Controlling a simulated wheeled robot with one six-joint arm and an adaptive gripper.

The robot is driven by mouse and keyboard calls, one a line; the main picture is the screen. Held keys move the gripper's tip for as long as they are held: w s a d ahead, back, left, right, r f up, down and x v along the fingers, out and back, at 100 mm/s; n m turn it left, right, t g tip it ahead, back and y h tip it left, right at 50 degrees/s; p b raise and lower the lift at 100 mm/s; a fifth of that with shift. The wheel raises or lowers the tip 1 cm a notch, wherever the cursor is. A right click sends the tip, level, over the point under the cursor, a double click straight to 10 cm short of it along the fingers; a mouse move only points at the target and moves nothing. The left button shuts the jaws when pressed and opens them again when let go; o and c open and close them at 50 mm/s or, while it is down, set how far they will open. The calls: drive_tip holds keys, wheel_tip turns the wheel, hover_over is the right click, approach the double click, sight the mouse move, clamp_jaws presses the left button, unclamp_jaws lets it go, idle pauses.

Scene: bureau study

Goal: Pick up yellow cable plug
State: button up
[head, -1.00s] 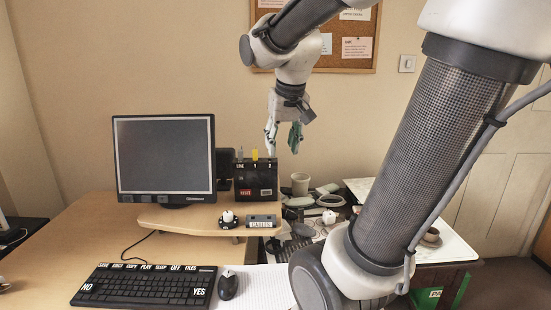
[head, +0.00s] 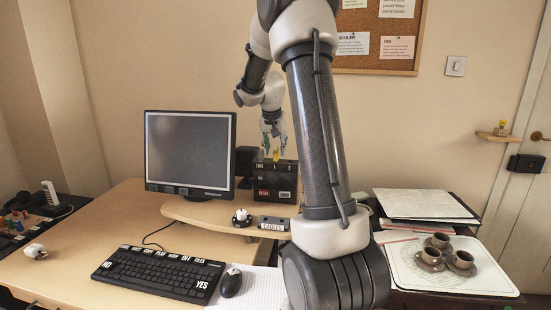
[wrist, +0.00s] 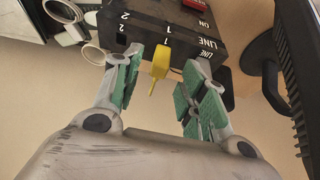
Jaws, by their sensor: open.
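The yellow cable plug (wrist: 161,60) stands in the top of a black box (wrist: 150,30), by the mark 1. In the head view the plug (head: 276,155) is a small yellow spot above the box (head: 274,180), close below my gripper. My gripper (wrist: 158,72) is open, with green-padded fingers on both sides of the plug in the wrist view. The plug appears between the fingertips, with gaps on both sides. I cannot tell how far down the fingers reach relative to it.
A monitor (head: 190,150) stands left of the box on a raised wooden shelf (head: 205,213). A white knob (head: 241,217) and a CABLES block (head: 272,223) sit in front. A keyboard (head: 158,275) and mouse (head: 231,283) lie nearer. A white tray (head: 410,275) with cups is at right.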

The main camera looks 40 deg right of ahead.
sight(276, 158)
drive_tip(key=x, duration=0.3)
drive_tip(key=shift+r, duration=0.1)
drive_tip(key=c, duration=0.9)
drive_tip(key=shift+o, duration=0.2)
drive_tip(key=shift+r, duration=0.1)
